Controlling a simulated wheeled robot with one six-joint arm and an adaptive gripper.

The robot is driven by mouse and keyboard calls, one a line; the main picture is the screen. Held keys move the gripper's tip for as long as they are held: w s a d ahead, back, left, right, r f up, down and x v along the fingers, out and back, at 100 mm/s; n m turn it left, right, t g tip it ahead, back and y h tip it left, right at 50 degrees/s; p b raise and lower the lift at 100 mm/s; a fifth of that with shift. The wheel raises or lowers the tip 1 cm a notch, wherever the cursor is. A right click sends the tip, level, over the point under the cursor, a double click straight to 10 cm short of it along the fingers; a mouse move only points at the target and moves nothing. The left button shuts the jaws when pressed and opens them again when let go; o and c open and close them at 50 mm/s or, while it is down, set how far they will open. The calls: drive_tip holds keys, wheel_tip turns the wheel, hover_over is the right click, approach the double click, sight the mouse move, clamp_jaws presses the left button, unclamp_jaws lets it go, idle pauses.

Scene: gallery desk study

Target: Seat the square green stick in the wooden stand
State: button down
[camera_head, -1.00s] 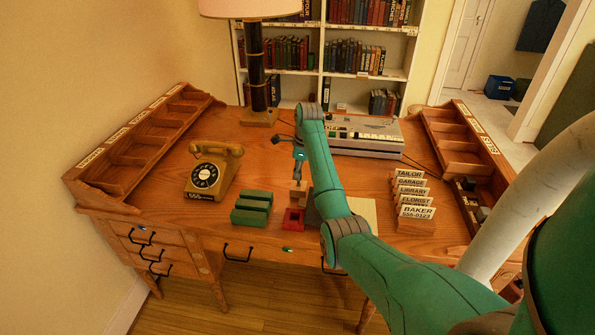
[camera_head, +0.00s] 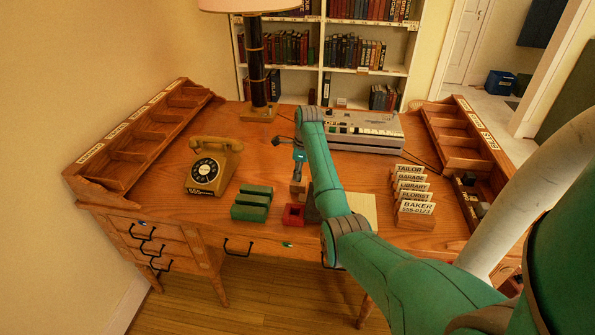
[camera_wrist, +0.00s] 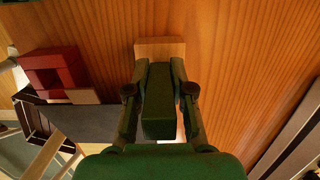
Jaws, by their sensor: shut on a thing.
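My gripper (camera_wrist: 158,92) is shut on a square green stick (camera_wrist: 158,110), which sits between its two fingers in the wrist view. The far end of the stick meets the pale wooden stand (camera_wrist: 160,44). I cannot tell how deep the stick is in the stand, as the contact is hidden. In the head view my gripper (camera_head: 298,178) points down over the stand (camera_head: 297,192), on the desk's front middle. The stick is too small to make out there.
A red square holder (camera_head: 293,215) stands close to the stand, and green bars (camera_head: 252,203) lie to its left. The telephone (camera_head: 213,167) is further left. Name cards (camera_head: 412,190) stand on the right. The desk (camera_head: 165,190) is bare around the telephone.

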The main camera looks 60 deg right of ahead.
drive_tip(key=shift+f, duration=0.3)
drive_tip(key=c, duration=0.9)
unclamp_jaws()
drive_tip(key=shift+c, duration=0.2)
drive_tip(key=r, duration=0.5)
drive_tip(key=s+r, duration=0.1)
drive_tip(key=r, duration=0.1)
drive_tip(key=shift+d+r, duration=0.2)
